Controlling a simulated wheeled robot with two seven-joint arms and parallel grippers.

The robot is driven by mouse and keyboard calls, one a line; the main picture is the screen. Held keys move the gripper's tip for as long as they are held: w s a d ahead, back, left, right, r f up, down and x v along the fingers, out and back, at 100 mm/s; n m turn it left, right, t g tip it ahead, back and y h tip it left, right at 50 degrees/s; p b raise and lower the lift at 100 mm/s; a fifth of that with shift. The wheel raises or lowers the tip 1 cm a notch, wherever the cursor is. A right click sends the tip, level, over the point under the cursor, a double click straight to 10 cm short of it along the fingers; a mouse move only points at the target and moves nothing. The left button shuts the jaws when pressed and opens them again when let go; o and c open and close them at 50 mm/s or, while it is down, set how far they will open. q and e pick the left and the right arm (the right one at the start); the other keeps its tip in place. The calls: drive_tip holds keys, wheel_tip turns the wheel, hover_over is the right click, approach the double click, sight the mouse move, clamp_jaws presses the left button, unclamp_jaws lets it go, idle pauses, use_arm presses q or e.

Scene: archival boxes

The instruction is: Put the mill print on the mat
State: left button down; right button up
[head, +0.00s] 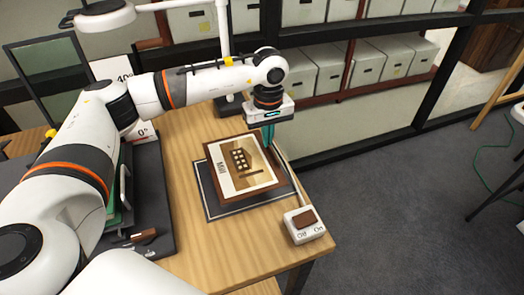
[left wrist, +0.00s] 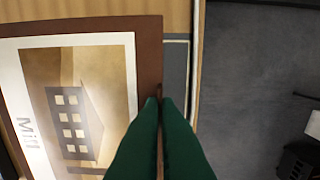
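The mill print (head: 240,165) is a tan picture of a building marked "Mill" with a brown border. It lies over the dark grey mat (head: 213,208), turned slightly against it, and hides most of it. I cannot tell whether the print touches the mat. My left gripper (head: 268,138) points down at the print's far right edge. In the left wrist view the green fingers (left wrist: 165,105) are nearly together at the brown border of the print (left wrist: 80,100), with a thin brown strip between them. The mat's edge (left wrist: 176,65) shows beyond it. My right gripper is not in view.
A white box with a brown top (head: 304,222) sits at the table's right corner. A dark tray (head: 150,235) is at the left under my arm. Shelves of grey boxes (head: 360,60) stand behind. The wooden table (head: 215,250) is bare in front of the mat.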

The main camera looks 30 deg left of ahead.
sight(267, 150)
use_arm(q)
drive_tip(key=shift+f, duration=0.8)
wheel_tip(267, 150, down, 4)
drive_tip(key=shift+r, duration=0.15)
drive_tip(key=shift+w, duration=0.1)
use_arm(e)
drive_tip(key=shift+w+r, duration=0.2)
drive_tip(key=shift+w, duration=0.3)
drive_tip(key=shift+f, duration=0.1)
use_arm(q)
drive_tip(key=c, duration=1.7)
unclamp_jaws()
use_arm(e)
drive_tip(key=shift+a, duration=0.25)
use_arm(q)
drive_tip(key=shift+r, duration=0.1)
wheel_tip(267, 150, up, 12)
drive_tip(key=shift+f+b, duration=0.1)
drive_tip(key=shift+b, duration=0.2)
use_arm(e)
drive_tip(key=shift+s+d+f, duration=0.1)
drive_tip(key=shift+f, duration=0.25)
